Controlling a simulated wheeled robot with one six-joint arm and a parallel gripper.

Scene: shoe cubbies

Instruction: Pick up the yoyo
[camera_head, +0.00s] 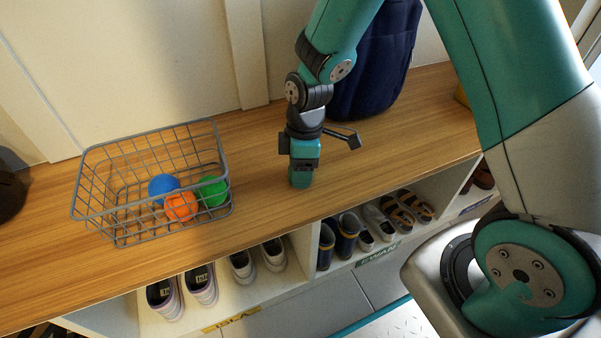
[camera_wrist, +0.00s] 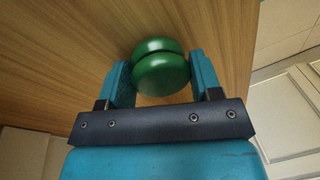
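A glossy green yoyo (camera_wrist: 161,72), two rounded halves with a dark gap between them, shows in the wrist view over the wooden bench top. My gripper (camera_wrist: 163,80) has one teal finger on each side of it, with the yoyo between the fingertips. The finger edges look flush with the yoyo's sides, but I cannot tell whether they press on it. In the head view my gripper (camera_head: 301,178) points down low over the bench (camera_head: 262,165), and the yoyo cannot be made out clearly from the fingers there.
A grey wire basket (camera_head: 148,238) with a blue, an orange and a green ball stands to the left. A dark blue backpack (camera_head: 372,75) stands behind my arm. Cubbies below the bench's front edge hold several shoes (camera_head: 202,284). Bench top between basket and gripper is clear.

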